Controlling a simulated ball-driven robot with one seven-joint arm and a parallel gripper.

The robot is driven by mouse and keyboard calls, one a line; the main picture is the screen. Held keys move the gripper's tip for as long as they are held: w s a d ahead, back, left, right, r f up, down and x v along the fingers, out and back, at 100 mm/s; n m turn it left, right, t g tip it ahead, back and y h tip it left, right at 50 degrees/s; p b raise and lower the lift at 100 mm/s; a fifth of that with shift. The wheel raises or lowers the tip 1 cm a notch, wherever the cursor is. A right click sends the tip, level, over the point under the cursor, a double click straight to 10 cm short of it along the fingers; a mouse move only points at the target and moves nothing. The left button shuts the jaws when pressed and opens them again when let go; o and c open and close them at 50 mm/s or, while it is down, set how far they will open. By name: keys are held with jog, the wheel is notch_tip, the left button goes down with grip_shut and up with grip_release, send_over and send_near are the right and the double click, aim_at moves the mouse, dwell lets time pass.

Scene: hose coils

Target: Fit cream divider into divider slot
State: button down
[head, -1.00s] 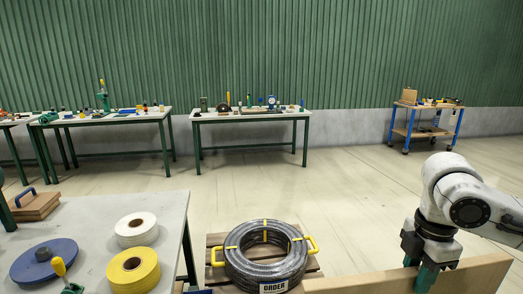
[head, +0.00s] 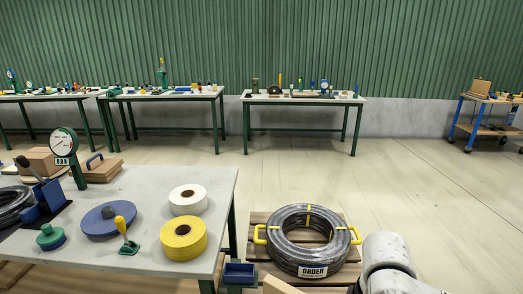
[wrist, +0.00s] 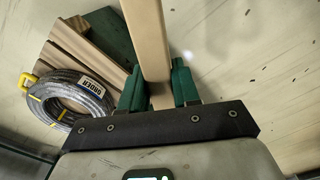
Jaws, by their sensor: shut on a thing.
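The cream divider (wrist: 148,40) is a long, flat, tan board. In the wrist view it runs from the top edge down between the green fingers of my gripper (wrist: 157,88), which is shut on it. In the head view only a small tan corner of it (head: 280,286) shows at the bottom edge, and my gripper is out of that picture. My white arm is at the bottom right, just right of the pallet. I cannot make out the divider slot in either view.
A black hose coil (head: 307,240) with yellow straps and an ORDER label lies on a wooden pallet (head: 262,275). A grey table (head: 140,190) at left holds yellow (head: 184,239) and white rolls (head: 188,200). A blue bin (head: 240,273) is beside it. Open floor lies behind.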

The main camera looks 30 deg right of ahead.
jog(key=w+a+f+m, duration=0.2)
jog(key=w+a+f, duration=0.3)
jog(key=a+f, duration=0.2)
jog(key=w+a+f+m, duration=0.3)
jog(key=w+a+f, duration=0.2)
jog(key=a+f, duration=0.3)
jog(key=shift+a, duration=0.15)
notch_tip(320, 180, down, 5)
jog(key=b, duration=0.5)
jog(key=shift+r, duration=0.15)
